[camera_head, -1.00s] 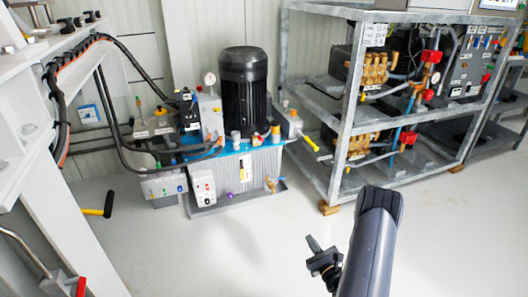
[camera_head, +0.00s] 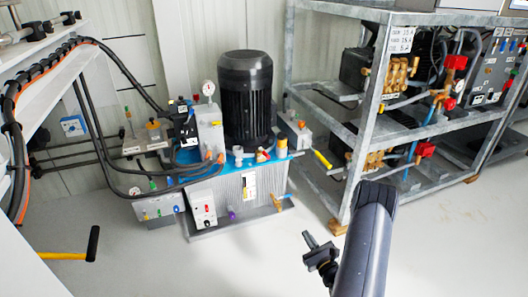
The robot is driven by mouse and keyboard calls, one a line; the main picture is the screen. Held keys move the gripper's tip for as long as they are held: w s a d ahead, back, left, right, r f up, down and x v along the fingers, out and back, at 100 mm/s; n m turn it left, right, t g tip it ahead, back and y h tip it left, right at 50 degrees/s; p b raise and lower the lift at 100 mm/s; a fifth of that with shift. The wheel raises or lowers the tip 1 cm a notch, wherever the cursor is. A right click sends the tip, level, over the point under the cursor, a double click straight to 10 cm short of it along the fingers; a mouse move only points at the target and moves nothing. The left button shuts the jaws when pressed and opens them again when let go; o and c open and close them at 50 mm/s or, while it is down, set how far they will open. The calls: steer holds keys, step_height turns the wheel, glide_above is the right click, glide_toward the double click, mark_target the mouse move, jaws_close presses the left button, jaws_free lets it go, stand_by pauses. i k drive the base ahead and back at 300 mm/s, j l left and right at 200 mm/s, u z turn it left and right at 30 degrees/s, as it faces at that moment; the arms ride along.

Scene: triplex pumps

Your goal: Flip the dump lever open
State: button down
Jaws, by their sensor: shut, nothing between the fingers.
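No lever is labelled as the dump lever, so I cannot tell for sure which one it is. Several levers show in the head view. Brass valves with red handles (camera_head: 456,63) sit on the pump rack at the right. My gripper (camera_head: 313,246) is at the bottom centre-right, small and dark beside my arm. It is shut and empty, in front of the unit and apart from every lever.
The grey metal rack (camera_head: 372,100) with pumps stands at the right, on wooden blocks. A white frame with black hoses (camera_head: 80,60) is at the left. The pale floor (camera_head: 200,265) in front of the unit is clear.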

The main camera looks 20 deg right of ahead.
mark_target(265, 153)
steer(key=i+l, duration=0.1)
steer(key=i, duration=0.85)
